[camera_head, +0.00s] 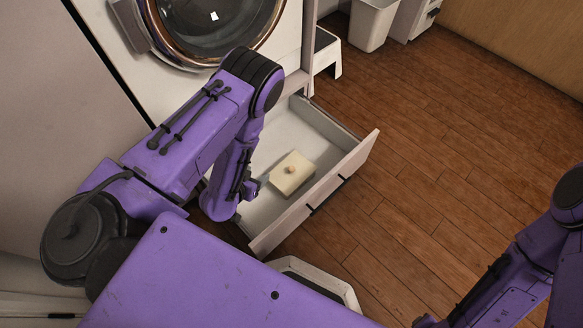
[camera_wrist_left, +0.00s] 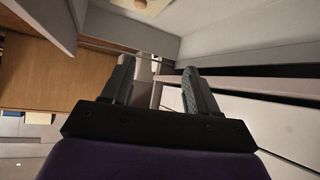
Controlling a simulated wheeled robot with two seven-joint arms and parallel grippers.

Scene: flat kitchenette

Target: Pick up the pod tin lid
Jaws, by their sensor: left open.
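The pod tin (camera_head: 283,183) is a cream, low square box lying in the open drawer. Its lid (camera_head: 299,164) is on top and has a small round tan knob (camera_head: 291,169). In the left wrist view, part of the lid with its knob (camera_wrist_left: 141,3) shows at the top edge. My left gripper (camera_head: 250,188) is low at the drawer's left part, beside the tin and apart from it. Its fingers (camera_wrist_left: 158,72) are spread with nothing between them. My right arm shows at the lower right of the head view; its gripper end is at the bottom edge, too cut off to read.
The white drawer (camera_head: 332,185) is pulled out below a round-doored washing machine (camera_head: 215,25); its walls stand close around the tin. A white step stool (camera_head: 324,55) and a bin (camera_head: 371,22) stand behind. The wooden floor (camera_head: 440,150) to the right is clear.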

